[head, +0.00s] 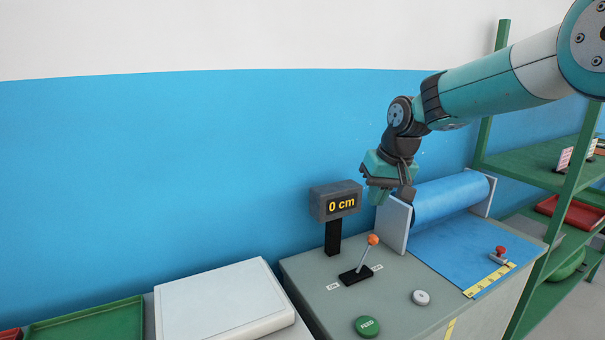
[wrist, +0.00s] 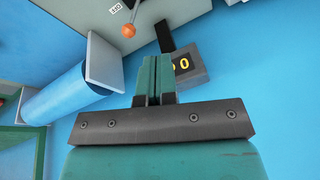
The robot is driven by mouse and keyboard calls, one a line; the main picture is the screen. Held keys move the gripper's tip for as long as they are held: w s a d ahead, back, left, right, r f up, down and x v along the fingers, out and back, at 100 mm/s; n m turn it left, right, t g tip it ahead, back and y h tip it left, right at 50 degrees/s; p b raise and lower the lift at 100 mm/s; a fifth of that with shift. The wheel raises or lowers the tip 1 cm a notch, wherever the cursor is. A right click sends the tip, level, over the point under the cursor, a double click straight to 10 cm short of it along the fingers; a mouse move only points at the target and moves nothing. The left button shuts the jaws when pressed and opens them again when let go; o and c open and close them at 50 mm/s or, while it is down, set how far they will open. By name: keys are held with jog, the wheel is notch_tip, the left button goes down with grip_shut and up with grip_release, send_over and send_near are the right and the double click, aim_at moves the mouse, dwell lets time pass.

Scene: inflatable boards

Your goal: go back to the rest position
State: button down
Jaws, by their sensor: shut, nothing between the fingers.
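My gripper (head: 392,197) is shut and empty. My arm reaches in from the upper right of the head view.
A white box (head: 222,305) and green tray (head: 85,322) stand left. Green shelves (head: 530,160) stand right.

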jog(key=s+a+n+g+y, duration=0.1)
jog(key=s+a+n, duration=0.1)
jog(key=s, duration=1.5)
jog(key=s+a+n+g+y, duration=0.1)
jog(key=s+n, duration=0.3)
jog(key=s, duration=1.4)
jog(key=shift+s+a+r+g, duration=0.15)
jog(key=shift+a+r+g, duration=0.15)
jog(key=shift+a, duration=0.15)
